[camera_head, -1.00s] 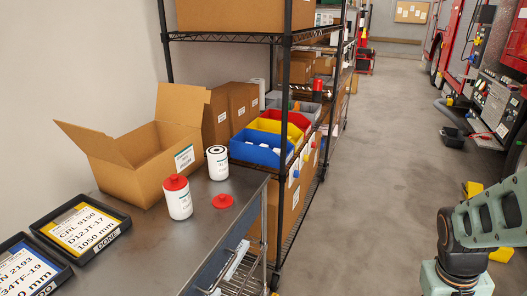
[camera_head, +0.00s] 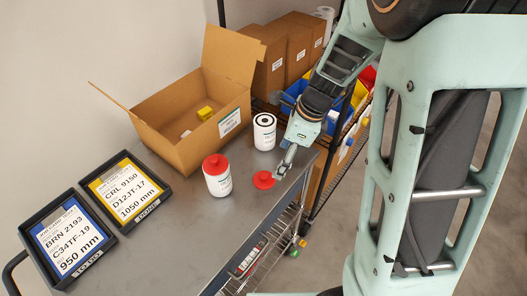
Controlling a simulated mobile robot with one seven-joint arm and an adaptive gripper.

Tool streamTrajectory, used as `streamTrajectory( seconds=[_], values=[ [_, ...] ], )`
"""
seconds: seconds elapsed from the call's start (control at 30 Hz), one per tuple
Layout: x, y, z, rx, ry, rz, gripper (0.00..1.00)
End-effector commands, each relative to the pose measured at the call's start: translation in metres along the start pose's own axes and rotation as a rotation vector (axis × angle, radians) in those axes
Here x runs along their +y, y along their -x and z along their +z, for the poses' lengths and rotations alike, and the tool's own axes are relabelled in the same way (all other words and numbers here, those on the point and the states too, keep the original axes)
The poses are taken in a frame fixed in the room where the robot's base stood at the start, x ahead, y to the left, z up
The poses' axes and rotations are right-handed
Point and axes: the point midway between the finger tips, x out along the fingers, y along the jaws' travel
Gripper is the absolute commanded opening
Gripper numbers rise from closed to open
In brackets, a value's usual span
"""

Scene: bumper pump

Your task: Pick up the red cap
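A loose red cap (camera_head: 264,180) lies flat on the grey metal worktop (camera_head: 205,239), near its right edge. My gripper (camera_head: 282,171) is just right of the loose cap and points down at the worktop. Its fingertips look very close to the cap, but I cannot tell whether they touch it. The fingers are small and seen edge-on, so their opening is unclear. A white canister with a red cap on top (camera_head: 217,176) stands upright to the left. A second white canister (camera_head: 264,132) with a dark top stands behind the loose cap.
An open cardboard box (camera_head: 195,133) with yellow and white items inside stands behind the canisters. Two framed label trays (camera_head: 66,239) (camera_head: 126,189) lie at the left. Blue and yellow bins (camera_head: 290,103) sit on the rack behind my arm. The front middle of the worktop is clear.

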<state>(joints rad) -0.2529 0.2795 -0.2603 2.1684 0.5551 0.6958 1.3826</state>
Motion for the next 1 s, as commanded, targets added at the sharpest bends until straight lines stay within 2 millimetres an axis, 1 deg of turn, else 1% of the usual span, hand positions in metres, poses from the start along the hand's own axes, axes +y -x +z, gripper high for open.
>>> streamTrajectory(
  seconds=[0.03,0.1,0.3,0.4,0.57,0.67,0.87,1.0],
  values=[
    [0.001,-0.001,0.006,-0.008,-0.020,0.005,0.69],
    [0.001,-0.008,0.010,-0.015,-0.036,0.007,0.69],
    [0.001,-0.041,0.010,-0.014,-0.039,0.008,0.69],
    [0.001,-0.052,0.010,-0.015,-0.037,0.007,0.69],
    [0.001,-0.061,0.011,-0.014,-0.036,0.007,0.69],
    [0.000,-0.072,0.011,-0.013,-0.036,0.007,0.69],
    [-0.001,-0.100,0.013,-0.013,-0.037,0.007,0.69],
    [-0.001,-0.109,0.013,-0.014,-0.036,0.005,0.69]
  ],
)
